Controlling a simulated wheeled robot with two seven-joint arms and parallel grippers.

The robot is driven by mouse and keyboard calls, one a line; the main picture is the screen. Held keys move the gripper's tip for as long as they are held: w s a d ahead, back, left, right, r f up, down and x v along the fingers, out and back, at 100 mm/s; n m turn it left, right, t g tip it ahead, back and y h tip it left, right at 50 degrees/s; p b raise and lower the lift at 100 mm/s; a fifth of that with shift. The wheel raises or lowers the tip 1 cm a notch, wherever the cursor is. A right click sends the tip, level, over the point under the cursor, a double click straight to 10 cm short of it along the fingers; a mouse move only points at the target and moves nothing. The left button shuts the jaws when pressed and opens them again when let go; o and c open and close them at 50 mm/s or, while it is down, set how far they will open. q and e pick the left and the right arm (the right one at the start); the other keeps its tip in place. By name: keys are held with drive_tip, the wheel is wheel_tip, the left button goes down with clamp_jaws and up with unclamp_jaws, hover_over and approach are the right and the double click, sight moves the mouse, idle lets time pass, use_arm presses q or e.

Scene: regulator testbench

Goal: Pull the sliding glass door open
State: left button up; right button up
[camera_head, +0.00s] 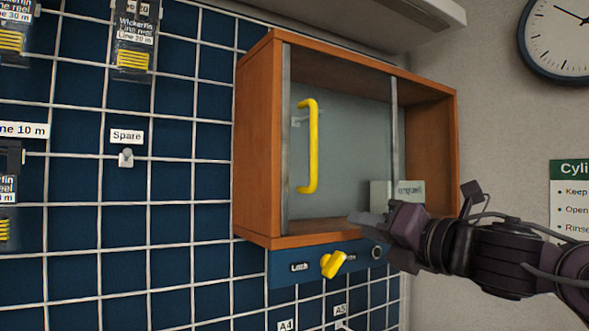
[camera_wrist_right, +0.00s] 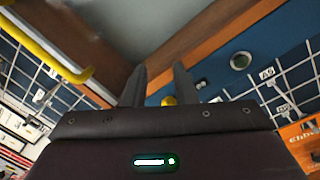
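The wooden cabinet (camera_head: 258,140) hangs on the wall. Its sliding glass door (camera_head: 355,130) has upright metal edges at left and right. A yellow bar handle (camera_head: 312,145) stands upright near the door's left edge; it also shows at the left of the right wrist view (camera_wrist_right: 45,52). My right gripper (camera_head: 368,219) is at the cabinet's lower front, below and right of the handle and apart from it. In the right wrist view its two fingers (camera_wrist_right: 158,88) are apart with nothing held between them. My left gripper is not in view.
A pale labelled box (camera_head: 405,188) shows at the lower right of the cabinet. A wire grid (camera_head: 190,156) with hanging packets covers the left wall.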

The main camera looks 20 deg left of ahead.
sight(316, 139)
drive_tip(key=s+r+n+g, duration=0.3)
drive_tip(key=s+r+n, duration=0.6)
drive_tip(key=r, duration=0.4)
drive_tip(key=shift+y, duration=0.3)
drive_tip(key=p+x, duration=0.5)
drive_tip(key=x, duration=0.2)
drive_tip(key=shift+a+r, duration=0.15)
drive_tip(key=shift+a, duration=0.5)
drive_tip(key=shift+w+d, duration=0.1)
drive_tip(key=shift+c, duration=0.6)
clamp_jaws()
